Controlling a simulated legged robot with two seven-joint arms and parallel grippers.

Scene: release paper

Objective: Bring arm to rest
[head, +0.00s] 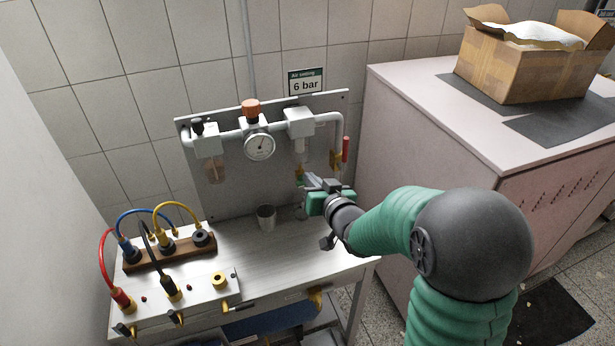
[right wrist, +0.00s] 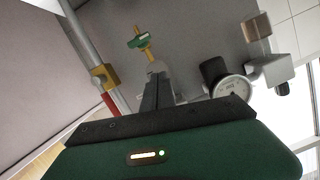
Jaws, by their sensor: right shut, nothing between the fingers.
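My right arm, green with dark joints, comes in from the lower right of the head view. Its gripper (head: 309,180) is raised above the right part of the metal bench (head: 300,258), in front of the air panel. In the right wrist view the two dark fingers of the right gripper (right wrist: 157,78) lie together with nothing held. A small green and yellow fitting (right wrist: 141,42) appears just beyond the fingertips; whether they touch it I cannot tell. It also shows in the head view (head: 299,175), close to the gripper. My left gripper is not in view.
The air panel (head: 232,175) carries a gauge (head: 259,146) and a red-handled valve (head: 345,150). A grey cup (head: 266,217) stands on the bench. Cables in several colours run to a wooden block (head: 165,252) at left. A pink cabinet (head: 420,130) with a cardboard box (head: 520,70) stands at right.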

